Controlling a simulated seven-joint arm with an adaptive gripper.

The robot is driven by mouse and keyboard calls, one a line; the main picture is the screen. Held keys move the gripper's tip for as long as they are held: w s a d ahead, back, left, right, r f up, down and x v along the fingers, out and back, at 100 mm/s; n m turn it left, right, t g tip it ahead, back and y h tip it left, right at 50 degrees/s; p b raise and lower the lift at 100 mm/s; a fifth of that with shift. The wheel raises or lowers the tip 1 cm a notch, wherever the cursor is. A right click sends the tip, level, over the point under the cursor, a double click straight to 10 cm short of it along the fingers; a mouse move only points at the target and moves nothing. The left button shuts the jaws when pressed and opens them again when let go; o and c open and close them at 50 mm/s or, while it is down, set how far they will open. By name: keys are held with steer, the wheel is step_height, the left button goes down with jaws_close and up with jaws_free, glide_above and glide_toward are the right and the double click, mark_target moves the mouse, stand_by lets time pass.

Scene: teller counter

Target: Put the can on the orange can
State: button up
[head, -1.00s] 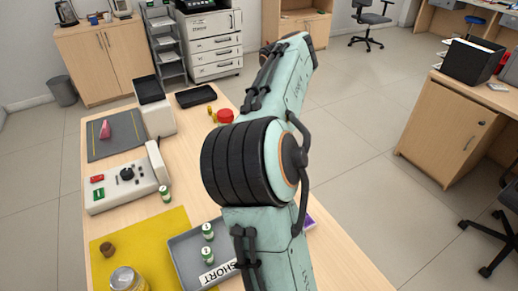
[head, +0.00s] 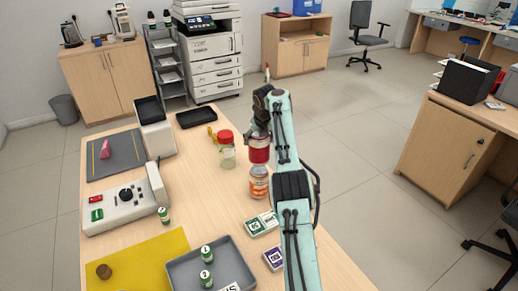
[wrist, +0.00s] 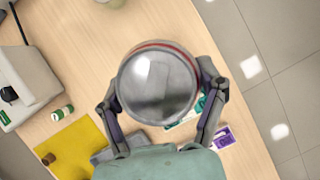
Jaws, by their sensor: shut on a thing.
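A red can (head: 259,152) is in my gripper (head: 261,134), held upright near the right edge of the counter. In the wrist view its round silver lid (wrist: 158,84) fills the space between the two fingers of my gripper (wrist: 161,98), which press on its sides. The orange can (head: 259,184) stands upright on the counter directly below the red can in the head view. The red can's lower end is at or just above the orange can's top; I cannot tell if they touch. The orange can is hidden in the wrist view.
A jar with a red lid (head: 226,155) stands close left of the cans. Banknote bundles (head: 262,223) lie in front of them. A grey tray (head: 180,275), a yellow mat (head: 140,262) and a desk device (head: 125,198) occupy the left and front.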

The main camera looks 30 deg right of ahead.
mark_target(259, 149)
steer(key=shift+w+d+f, duration=0.1)
steer(key=shift+w+f, duration=0.15)
steer(key=shift+f, duration=1.6)
steer(key=o, duration=1.2)
steer(key=shift+f, duration=0.15)
